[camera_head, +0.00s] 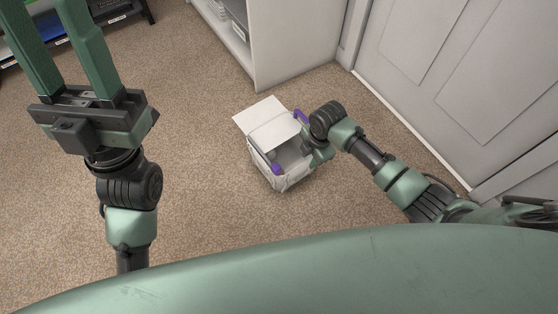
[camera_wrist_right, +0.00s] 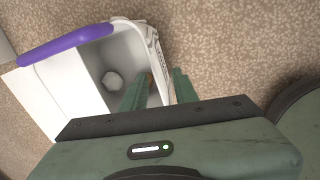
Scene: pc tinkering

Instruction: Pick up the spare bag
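The spare bag is a white, box-shaped bag (camera_head: 256,122) on the carpet, with its flap open and purple handle parts. In the right wrist view its white wall (camera_wrist_right: 150,45) and purple handle (camera_wrist_right: 65,44) show close up, with a pale round thing (camera_wrist_right: 113,80) inside. My right gripper (camera_wrist_right: 160,82) is open, with one finger inside the bag and the other outside, the side wall between them. A gap shows; firm contact cannot be told. In the head view this gripper (camera_head: 308,158) is partly hidden. My left gripper (camera_head: 45,12) is open and empty, raised at the left.
A white shelf unit (camera_head: 290,45) stands behind the bag. A grey-white door (camera_head: 470,80) and its frame are at the right. A dark rack (camera_head: 125,14) with bins is at the top left. The carpet (camera_head: 195,160) left of the bag is clear.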

